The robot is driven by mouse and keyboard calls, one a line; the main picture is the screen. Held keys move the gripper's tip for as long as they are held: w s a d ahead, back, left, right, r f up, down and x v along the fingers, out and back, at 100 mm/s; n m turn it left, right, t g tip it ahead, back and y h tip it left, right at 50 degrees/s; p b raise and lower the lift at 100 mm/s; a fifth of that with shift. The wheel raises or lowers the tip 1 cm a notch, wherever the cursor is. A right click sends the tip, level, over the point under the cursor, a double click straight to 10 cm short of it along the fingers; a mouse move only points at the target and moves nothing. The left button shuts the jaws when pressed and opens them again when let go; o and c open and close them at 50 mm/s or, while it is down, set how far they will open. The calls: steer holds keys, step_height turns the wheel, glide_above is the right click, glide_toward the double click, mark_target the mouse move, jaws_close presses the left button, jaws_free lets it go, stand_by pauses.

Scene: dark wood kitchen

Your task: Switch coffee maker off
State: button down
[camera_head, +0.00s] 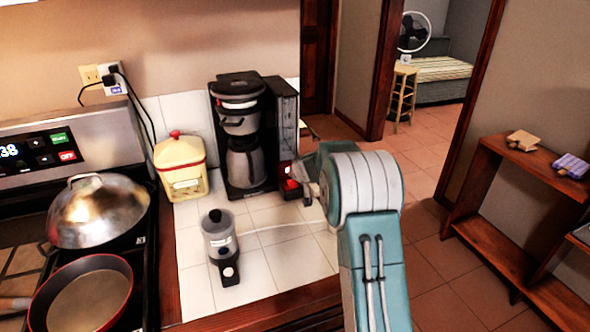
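The black coffee maker (283,110) stands upright on the white tiled counter, against the wall, with a metal carafe (246,162) in its bay. A red lit switch (291,184) shows low on its front right side. My teal arm comes up from the bottom right and bends toward the coffee maker. My gripper (309,172) is at the arm's far end, right beside the red switch.
A coffee grinder (221,245) stands on the counter (203,290) in front, its cord running right. A yellow canister (180,168) is left of the coffee maker. A stove with a lidded pan (97,210) and a red-rimmed pan (85,300) is left. Open floor (430,265) lies right.

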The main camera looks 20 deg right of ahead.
steer(key=shift+w+f, duration=0.15)
steer(key=shift+f, duration=0.9)
steer(key=shift+w+f, duration=0.1)
steer(key=shift+f, duration=0.15)
steer(key=shift+w+r, duration=0.1)
steer(key=shift+w, duration=0.7)
steer(key=shift+s+r, duration=0.1)
steer(key=v, duration=1.1)
steer(key=shift+s, duration=0.25)
steer(key=shift+r, duration=0.1)
